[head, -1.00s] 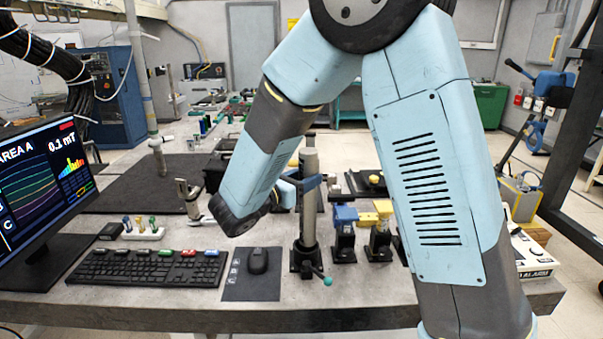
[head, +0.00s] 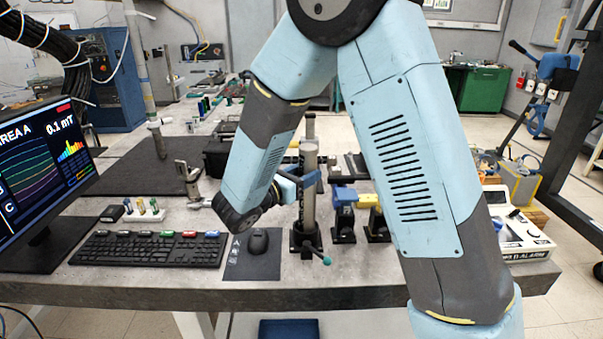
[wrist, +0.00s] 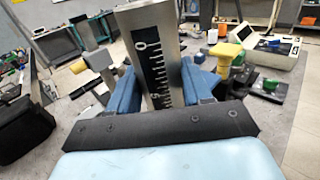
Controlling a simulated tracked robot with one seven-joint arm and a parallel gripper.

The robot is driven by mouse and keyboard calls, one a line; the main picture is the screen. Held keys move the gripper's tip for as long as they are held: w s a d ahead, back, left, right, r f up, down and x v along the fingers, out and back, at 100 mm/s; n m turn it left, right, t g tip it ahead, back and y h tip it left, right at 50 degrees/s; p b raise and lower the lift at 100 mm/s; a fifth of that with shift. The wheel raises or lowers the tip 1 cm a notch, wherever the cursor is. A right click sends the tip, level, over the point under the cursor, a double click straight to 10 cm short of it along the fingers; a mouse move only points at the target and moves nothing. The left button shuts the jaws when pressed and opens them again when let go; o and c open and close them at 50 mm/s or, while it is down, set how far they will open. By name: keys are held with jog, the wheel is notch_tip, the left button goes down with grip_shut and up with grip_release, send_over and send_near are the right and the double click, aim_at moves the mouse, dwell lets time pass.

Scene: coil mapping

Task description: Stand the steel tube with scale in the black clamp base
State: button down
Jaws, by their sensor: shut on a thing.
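The steel tube with scale (head: 309,208) stands upright in the head view. Its lower end is at the collar of the black clamp base (head: 305,243), which has a green-tipped lever at its front; how deep it sits I cannot tell. My gripper (head: 301,184) is shut on the upper part of the tube, blue fingers on either side. In the wrist view, the tube (wrist: 157,50) rises between the blue fingers of my gripper (wrist: 163,88), its black scale strip facing the camera. The base is hidden in the wrist view.
A black mouse (head: 258,241) on its pad and a keyboard (head: 150,249) lie left of the base. Black stands with blue (head: 343,196) and yellow tops are close on the right. A monitor (head: 40,190) stands far left. The table's front edge is near.

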jog(key=shift+c, duration=2)
grip_release()
jog(key=v, duration=1.3)
jog(key=shift+s+a, duration=0.25)
jog(key=shift+s, duration=0.05)
